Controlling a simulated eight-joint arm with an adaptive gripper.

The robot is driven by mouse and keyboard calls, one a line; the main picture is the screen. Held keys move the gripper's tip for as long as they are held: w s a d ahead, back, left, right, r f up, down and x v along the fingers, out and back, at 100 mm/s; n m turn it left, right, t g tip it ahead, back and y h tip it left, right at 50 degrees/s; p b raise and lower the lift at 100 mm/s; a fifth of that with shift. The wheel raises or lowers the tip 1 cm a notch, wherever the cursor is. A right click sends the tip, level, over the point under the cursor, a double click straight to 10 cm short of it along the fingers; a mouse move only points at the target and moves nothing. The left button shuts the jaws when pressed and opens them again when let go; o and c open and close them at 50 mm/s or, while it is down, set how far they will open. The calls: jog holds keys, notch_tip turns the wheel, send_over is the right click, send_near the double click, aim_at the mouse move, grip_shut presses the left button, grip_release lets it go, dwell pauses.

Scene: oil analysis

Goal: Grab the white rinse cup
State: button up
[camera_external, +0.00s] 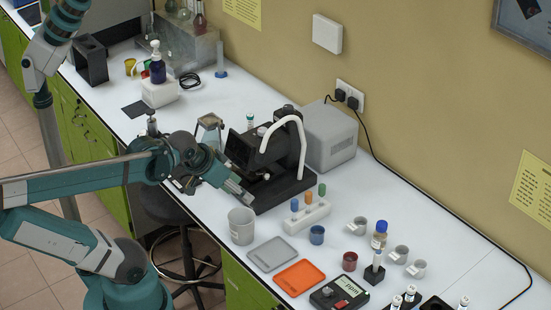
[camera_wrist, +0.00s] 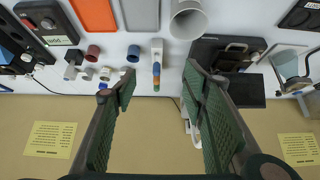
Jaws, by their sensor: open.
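A large off-white cup (camera_external: 241,229) stands upright on the bench beside the grey tray, near the front edge. It also shows at the top of the wrist view (camera_wrist: 187,22), beyond my gripper. Several small whitish cups, such as one right of the tube rack (camera_external: 360,226), stand further back; I cannot tell from looks alone which cup is the rinse cup. My gripper (camera_external: 240,192) is above the bench, just behind and above the large cup, beside the microscope. In the wrist view my gripper (camera_wrist: 160,82) has its fingers wide apart with nothing between them.
A black microscope (camera_external: 285,185) stands close behind my gripper. A white rack (camera_external: 305,218) with coloured tubes, a blue cup (camera_external: 317,235) and a red cup (camera_external: 349,262) stand right of it. Grey (camera_external: 271,254) and orange (camera_external: 300,278) trays lie in front.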

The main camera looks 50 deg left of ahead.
jog(key=shift+c, duration=0.7)
jog(key=w+d+r+m+p, duration=0.1)
jog(key=w+d, duration=0.3)
jog(key=w, duration=0.2)
jog(key=w+d+r, duration=0.2)
jog(key=w+d, duration=0.1)
jog(key=w, duration=0.3)
jog(key=m+g+h+p, duration=0.2)
jog(key=m+g+p, duration=0.1)
send_over(412, 267)
jog(key=shift+w+f, duration=0.1)
jog(key=shift+f, duration=9.85)
jog(key=shift+b+x, duration=0.3)
jog(key=shift+x, duration=1)
